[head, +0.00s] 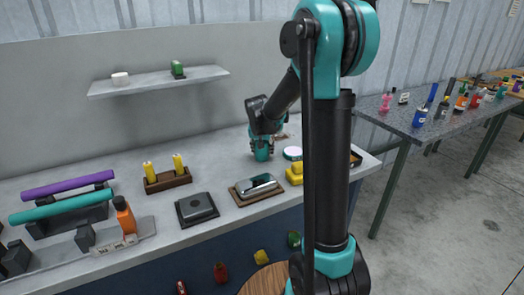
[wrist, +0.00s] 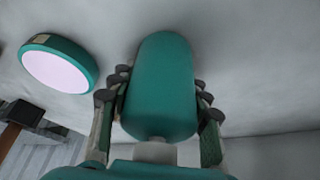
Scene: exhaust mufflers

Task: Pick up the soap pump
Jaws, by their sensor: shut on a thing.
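The soap pump is a teal rounded bottle (wrist: 160,85) with a pale neck at its lower end in the wrist view. My gripper (wrist: 160,100) is shut on it, with one dark jointed finger against each side. In the head view my gripper (head: 262,143) points down at the back of the counter, and the teal bottle (head: 262,155) shows below it. I cannot tell whether the bottle touches the counter. The pump head is hidden by my gripper.
A round teal-rimmed item with a pale face (head: 292,153) lies close to the right, also in the wrist view (wrist: 60,65). Yellow blocks (head: 296,172) and a metal dish on a wooden board (head: 257,187) are nearer. A wall shelf (head: 150,83) hangs left; counter space left of my gripper is clear.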

